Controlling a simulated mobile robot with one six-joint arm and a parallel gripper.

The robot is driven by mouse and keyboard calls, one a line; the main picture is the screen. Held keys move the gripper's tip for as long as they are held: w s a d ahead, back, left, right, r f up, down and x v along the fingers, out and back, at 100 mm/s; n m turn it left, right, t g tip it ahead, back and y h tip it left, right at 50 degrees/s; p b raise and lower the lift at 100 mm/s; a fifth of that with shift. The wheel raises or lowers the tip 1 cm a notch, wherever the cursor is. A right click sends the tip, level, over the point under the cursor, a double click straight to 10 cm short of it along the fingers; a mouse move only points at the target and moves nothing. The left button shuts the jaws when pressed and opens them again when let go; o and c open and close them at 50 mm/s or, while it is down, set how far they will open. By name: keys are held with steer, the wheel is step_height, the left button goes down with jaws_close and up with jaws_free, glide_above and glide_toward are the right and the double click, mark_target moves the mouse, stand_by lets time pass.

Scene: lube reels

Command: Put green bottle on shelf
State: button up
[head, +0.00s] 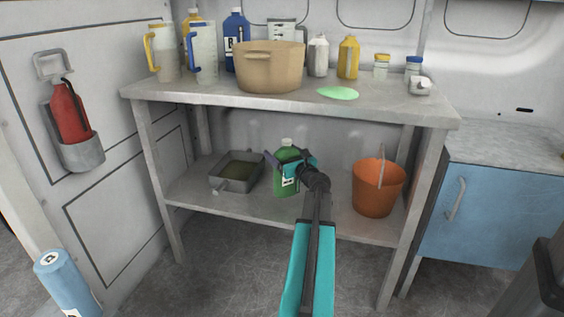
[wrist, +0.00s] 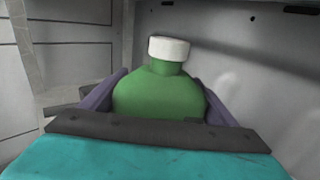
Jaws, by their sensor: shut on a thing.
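The green bottle (head: 286,176) with a white cap is upright at the lower shelf (head: 240,209) of the workbench, near its middle. My gripper (head: 291,170) reaches in from the front and is shut on the bottle. In the wrist view the green bottle (wrist: 160,92) sits between the two purple fingers of my gripper (wrist: 158,100), its white cap up. The bottle's lower part is hidden in the wrist view. I cannot tell whether its base touches the shelf.
A grey tray (head: 237,172) lies left of the bottle, and an orange bucket (head: 376,189) stands right. The upper top (head: 200,92) holds a tan pot (head: 269,68), jugs, bottles and a green patch (head: 338,93). A blue bottle (head: 64,281) is at lower left.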

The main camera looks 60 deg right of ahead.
steer(key=shift+f+b, duration=1)
steer(key=shift+f, duration=0.7)
steer(key=o, duration=2.1)
steer(key=shift+f, duration=0.15)
steer(key=p+v, duration=0.3)
steer(key=v, duration=0.9)
steer(key=shift+s, duration=0.1)
